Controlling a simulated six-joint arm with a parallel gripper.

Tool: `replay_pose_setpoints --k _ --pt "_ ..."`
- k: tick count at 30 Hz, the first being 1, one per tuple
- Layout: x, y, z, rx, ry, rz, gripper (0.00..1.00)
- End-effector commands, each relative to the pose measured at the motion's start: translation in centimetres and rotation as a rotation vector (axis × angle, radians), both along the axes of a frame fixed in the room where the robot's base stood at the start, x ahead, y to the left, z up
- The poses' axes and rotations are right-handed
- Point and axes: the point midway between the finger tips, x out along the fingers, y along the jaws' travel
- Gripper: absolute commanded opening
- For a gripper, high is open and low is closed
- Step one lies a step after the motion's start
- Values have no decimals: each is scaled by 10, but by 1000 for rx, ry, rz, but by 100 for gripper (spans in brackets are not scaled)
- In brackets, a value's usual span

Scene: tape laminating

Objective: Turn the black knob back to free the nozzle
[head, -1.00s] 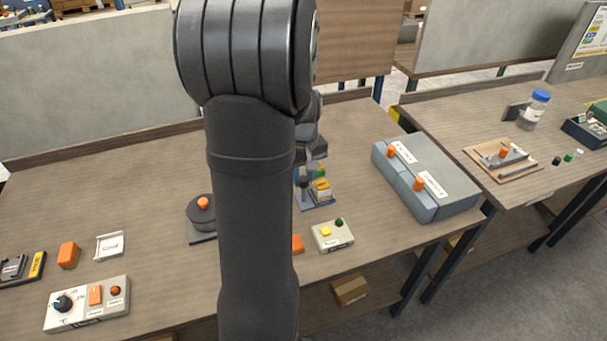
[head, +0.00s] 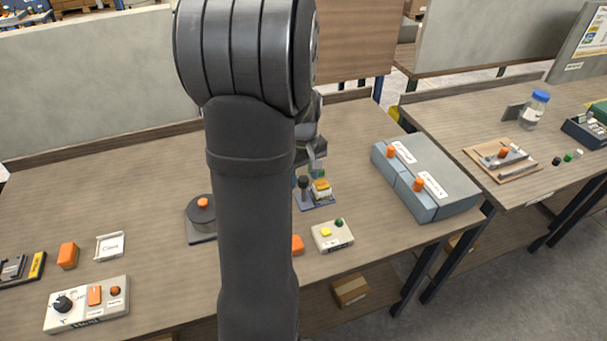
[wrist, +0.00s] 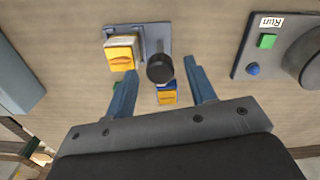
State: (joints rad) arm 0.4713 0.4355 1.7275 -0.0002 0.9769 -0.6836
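The black knob (wrist: 160,68) stands on a small blue-grey base plate (wrist: 152,34), with a yellow-topped block (wrist: 120,54) beside it. A smaller yellow-labelled blue piece (wrist: 167,95) shows just below the knob in the wrist view. I cannot tell which part is the nozzle. My gripper (wrist: 158,66) is open, its two blue fingers apart on either side of the knob, with visible gaps. In the head view the knob (head: 303,182) and block (head: 321,188) sit right of my arm, and my gripper (head: 318,166) is just above them, partly hidden by my arm.
A pale box with yellow and green buttons (head: 333,235) stands in front of the fixture. A large blue-grey case (head: 425,175) is to the right. A round dark device with an orange top (head: 202,212) is left of my arm. The table's back left is clear.

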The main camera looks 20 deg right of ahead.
Motion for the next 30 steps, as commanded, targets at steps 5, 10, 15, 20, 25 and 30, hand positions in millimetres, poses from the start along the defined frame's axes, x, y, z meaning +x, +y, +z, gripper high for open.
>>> replay_pose_setpoints --k 5,10,15,20,25,30 --pt "0 0 1 0 0 0 50" --pt "0 0 18 -1 -2 -1 50" --pt "1 0 57 -3 -6 0 50" --pt "0 0 97 -2 -5 0 50" --pt "0 0 135 -2 -2 0 50" --pt "0 0 162 -1 -2 0 50"
